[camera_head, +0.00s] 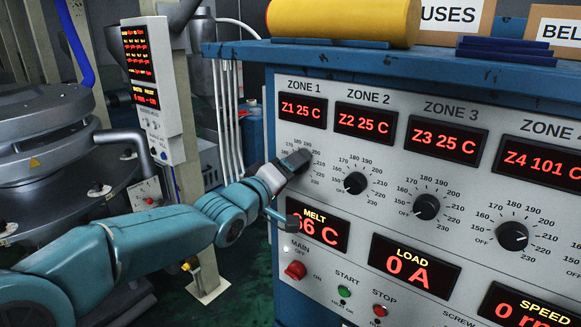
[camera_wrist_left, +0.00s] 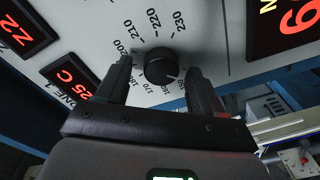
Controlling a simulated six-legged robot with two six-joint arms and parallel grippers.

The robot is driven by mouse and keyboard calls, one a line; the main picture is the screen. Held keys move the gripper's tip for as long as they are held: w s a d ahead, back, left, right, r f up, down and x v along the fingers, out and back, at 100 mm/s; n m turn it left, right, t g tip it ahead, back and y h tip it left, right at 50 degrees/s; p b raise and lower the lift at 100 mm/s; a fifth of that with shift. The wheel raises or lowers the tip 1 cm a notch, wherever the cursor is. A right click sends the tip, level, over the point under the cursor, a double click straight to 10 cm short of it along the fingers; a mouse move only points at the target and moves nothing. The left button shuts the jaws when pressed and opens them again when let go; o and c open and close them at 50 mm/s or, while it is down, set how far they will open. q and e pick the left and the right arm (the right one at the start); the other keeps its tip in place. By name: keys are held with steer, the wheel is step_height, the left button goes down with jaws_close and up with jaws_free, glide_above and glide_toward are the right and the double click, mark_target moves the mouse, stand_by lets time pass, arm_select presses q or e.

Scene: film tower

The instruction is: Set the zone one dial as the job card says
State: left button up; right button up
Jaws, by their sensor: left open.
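The zone one display (camera_head: 303,110) on the control panel reads "Z1 25 C". My left gripper (camera_head: 299,160) is in front of the zone one dial and hides most of it in the head view. In the left wrist view the round black dial (camera_wrist_left: 160,67) stands between the open fingers of my left gripper (camera_wrist_left: 159,70). The fingers are on either side of it, apparently without closing on it. The scale around it shows numbers up to 230. A faint light mark shows at its lower right edge; its exact setting is unclear. I make out no job card. My right gripper is out of view.
The zone two dial (camera_head: 355,183) and zone three dial (camera_head: 427,207) sit to the right. Below are the melt display (camera_head: 318,229), a red main switch (camera_head: 295,270) and start (camera_head: 344,292) and stop (camera_head: 380,311) buttons. A yellow roll (camera_head: 345,22) lies on top.

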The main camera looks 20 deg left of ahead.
arm_select(q)
steer(key=shift+w, duration=0.1)
steer(key=shift+w+f, duration=0.1)
steer(key=c, duration=0.4)
steer(key=shift+d, duration=0.1)
steer(key=c, duration=0.7)
steer(key=shift+o, duration=0.2)
